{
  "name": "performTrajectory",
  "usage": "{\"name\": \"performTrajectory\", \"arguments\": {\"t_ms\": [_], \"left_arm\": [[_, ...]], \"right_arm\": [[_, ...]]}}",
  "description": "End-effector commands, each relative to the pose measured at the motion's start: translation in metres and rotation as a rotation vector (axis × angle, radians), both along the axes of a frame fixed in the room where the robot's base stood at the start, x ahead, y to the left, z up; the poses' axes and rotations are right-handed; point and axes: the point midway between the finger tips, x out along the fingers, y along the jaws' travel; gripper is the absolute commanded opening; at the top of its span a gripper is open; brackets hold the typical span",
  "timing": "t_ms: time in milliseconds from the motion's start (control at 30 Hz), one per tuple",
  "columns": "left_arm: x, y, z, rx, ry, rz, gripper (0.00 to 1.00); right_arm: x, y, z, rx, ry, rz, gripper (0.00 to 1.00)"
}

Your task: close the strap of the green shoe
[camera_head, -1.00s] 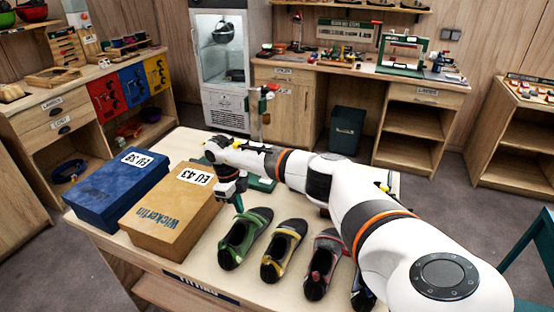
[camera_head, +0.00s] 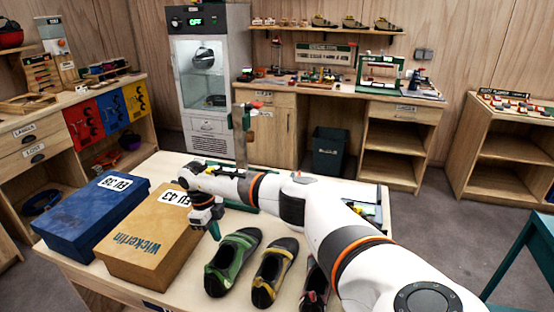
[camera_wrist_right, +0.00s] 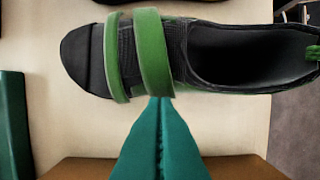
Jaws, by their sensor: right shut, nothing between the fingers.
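The green shoe (camera_head: 235,262) stands on the table, to the right of the tan box in the head view. In the right wrist view the shoe (camera_wrist_right: 195,50) lies across the top, its dark toe at the left and its opening at the right. A wide green strap (camera_wrist_right: 152,52) crosses it, beside a narrower green band. My right gripper (camera_head: 214,231) is shut and empty, at the shoe's side facing the box. Its teal fingertips (camera_wrist_right: 160,102) are at the strap's lower end; I cannot tell whether they touch. My left gripper is out of view.
A yellow-trimmed shoe (camera_head: 272,272) and a red-trimmed shoe (camera_head: 314,288), partly hidden by my right arm, stand to the right. The tan box (camera_head: 150,245) and blue box (camera_head: 95,215) are close on the left. A narrow table strip lies between box and green shoe.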

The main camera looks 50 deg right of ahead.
Motion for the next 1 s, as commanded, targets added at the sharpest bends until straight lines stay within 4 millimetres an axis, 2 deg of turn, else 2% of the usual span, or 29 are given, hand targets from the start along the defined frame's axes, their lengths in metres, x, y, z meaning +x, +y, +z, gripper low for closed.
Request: {"name": "performTrajectory", "arguments": {"t_ms": [433,1000], "left_arm": [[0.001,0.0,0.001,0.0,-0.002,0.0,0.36],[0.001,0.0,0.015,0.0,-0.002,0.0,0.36]], "right_arm": [[0.0,0.0,0.001,0.0,0.0,0.0,0.0],[0.0,0.001,0.02,-0.001,-0.001,0.0,0.0]]}}
